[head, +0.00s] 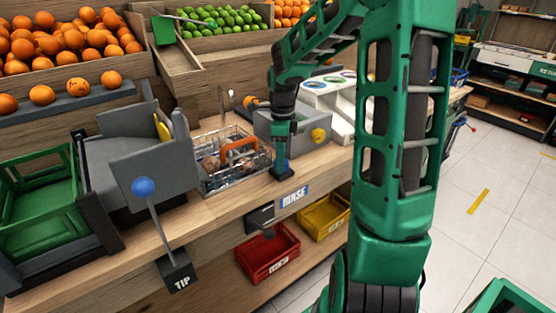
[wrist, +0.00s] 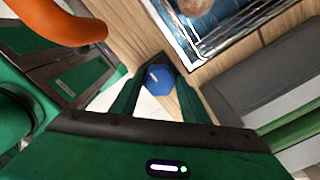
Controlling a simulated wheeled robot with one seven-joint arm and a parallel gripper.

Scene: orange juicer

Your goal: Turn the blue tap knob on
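The blue tap knob (wrist: 159,78) shows in the wrist view as a small faceted blue piece. It lies between the two dark green fingers of my gripper (wrist: 160,85). The fingers are apart, one on each side of the knob, with very little gap. I cannot tell whether they press on it. In the head view my gripper (head: 282,165) points down at the counter's front edge, just above and left of the blue RINSE label (head: 293,197). The knob is hard to make out there, largely hidden by the gripper.
A wire basket (head: 215,178) with an orange handle stands just left of my gripper. A blue-ball lever (head: 146,188) marked TIP stands left. Red (head: 268,270) and yellow (head: 326,222) bins sit below.

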